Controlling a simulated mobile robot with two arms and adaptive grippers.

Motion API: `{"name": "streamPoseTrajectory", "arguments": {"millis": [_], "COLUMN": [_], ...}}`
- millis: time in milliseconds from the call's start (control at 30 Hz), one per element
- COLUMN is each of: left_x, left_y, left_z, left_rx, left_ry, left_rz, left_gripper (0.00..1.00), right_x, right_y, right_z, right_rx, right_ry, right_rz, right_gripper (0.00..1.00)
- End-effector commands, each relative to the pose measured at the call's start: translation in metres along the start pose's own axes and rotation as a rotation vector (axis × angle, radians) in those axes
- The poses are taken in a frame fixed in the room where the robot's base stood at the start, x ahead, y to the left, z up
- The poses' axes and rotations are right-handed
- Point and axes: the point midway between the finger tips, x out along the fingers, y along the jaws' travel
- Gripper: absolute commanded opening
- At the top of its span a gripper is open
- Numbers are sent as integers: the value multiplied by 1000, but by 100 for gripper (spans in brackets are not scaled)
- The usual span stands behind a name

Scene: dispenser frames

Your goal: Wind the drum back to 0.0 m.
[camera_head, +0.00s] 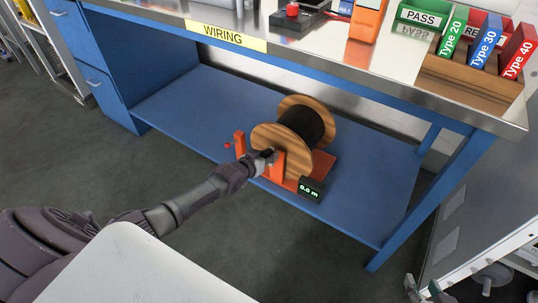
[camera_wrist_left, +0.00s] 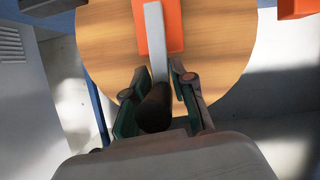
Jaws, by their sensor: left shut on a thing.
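The drum (camera_head: 302,128) has wooden flanges and dark cable wound on it. It sits in an orange stand (camera_head: 278,166) on the blue lower shelf. Its display (camera_head: 310,188) reads 0.0 m in green. My left gripper (camera_head: 266,155) is at the near flange. In the left wrist view, the gripper (camera_wrist_left: 158,95) is shut on the dark crank handle (camera_wrist_left: 155,110). The grey crank arm (camera_wrist_left: 155,40) runs upward from it, in front of the orange post and wooden flange. My right gripper (camera_head: 424,287) is at the bottom right edge, fingers apart, and looks empty.
The bench top (camera_head: 300,48), with a WIRING label, overhangs the blue shelf (camera_head: 185,105). Blue drawers (camera_head: 95,80) stand at left and a blue leg (camera_head: 435,195) at right. Coloured bins stand on top.

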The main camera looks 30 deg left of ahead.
Motion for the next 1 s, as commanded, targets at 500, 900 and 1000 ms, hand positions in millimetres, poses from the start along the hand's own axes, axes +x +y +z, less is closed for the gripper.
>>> {"name": "streamPoseTrajectory", "arguments": {"millis": [500, 900, 1000], "left_x": [0, -42, -62], "left_y": [6, 6, 6], "left_z": [3, 5, 4], "left_rx": [-2, -2, -1], "left_ry": [-4, -6, -6], "left_rz": [9, 9, 10], "left_gripper": [48, 48, 48], "right_x": [0, 0, 0], "right_y": [-1, -1, -1], "right_z": [1, 1, 1], "right_rx": [1, 1, 1], "right_ry": [-4, -4, -4], "right_rz": [-2, -2, -2], "right_gripper": [40, 40, 40]}}
